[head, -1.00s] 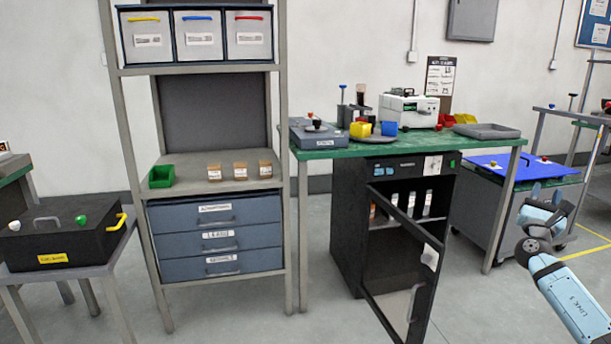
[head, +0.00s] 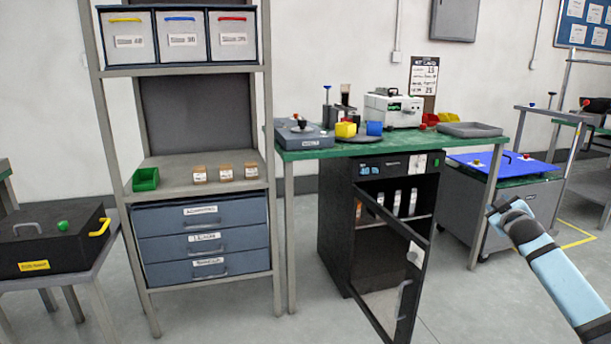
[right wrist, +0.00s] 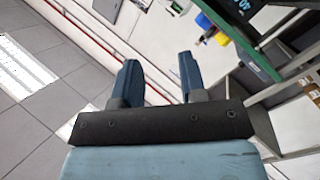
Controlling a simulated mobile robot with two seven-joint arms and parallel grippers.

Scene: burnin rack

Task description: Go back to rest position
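My left gripper is in neither view. A black cabinet (head: 345,235) with an open door (head: 392,262) stands under the green bench (head: 385,147). Several vials (head: 398,203) stand on a shelf inside it.
A shelf rack (head: 280,200) with bins and drawers stands left of the bench. A black box (head: 52,240) sits on a small table at far left. The blue-topped cart (head: 500,165) stands at right. The cabinet door juts forward into the floor space. The floor in front is clear.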

